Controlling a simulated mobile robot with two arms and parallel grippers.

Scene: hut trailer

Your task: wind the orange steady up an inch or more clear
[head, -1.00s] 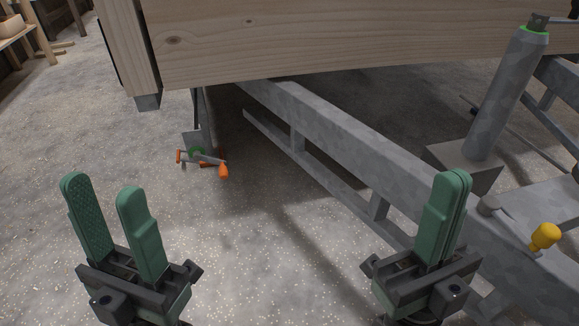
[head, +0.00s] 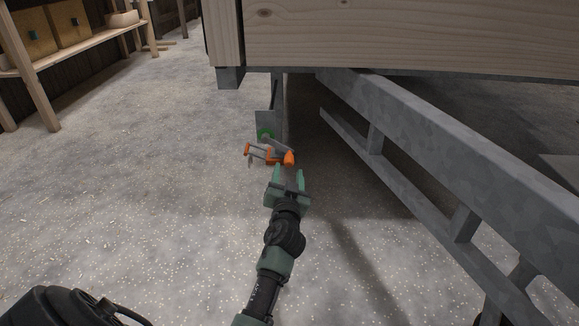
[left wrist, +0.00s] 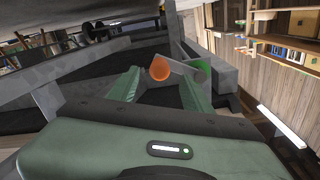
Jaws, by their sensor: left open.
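The orange steady (head: 262,153) is under the near corner of the hut, a grey bracket with orange parts and a green ring (head: 264,134). Its grey crank arm ends in an orange knob (head: 289,158), which points toward me. My left gripper (head: 289,174) is open, just in front of the knob. In the left wrist view the knob (left wrist: 160,67) appears between the two green fingertips (left wrist: 158,82), with no finger clearly touching it. The green ring is behind it to the right. Whether the steady's foot touches the ground is unclear. My right gripper is out of view.
The wooden hut wall (head: 400,35) overhangs the steady. A grey chassis rail (head: 440,130) with a lower brace runs to the right. A wooden shelf (head: 75,60) with boxes stands at the far left. The speckled floor (head: 150,190) is clear on the left.

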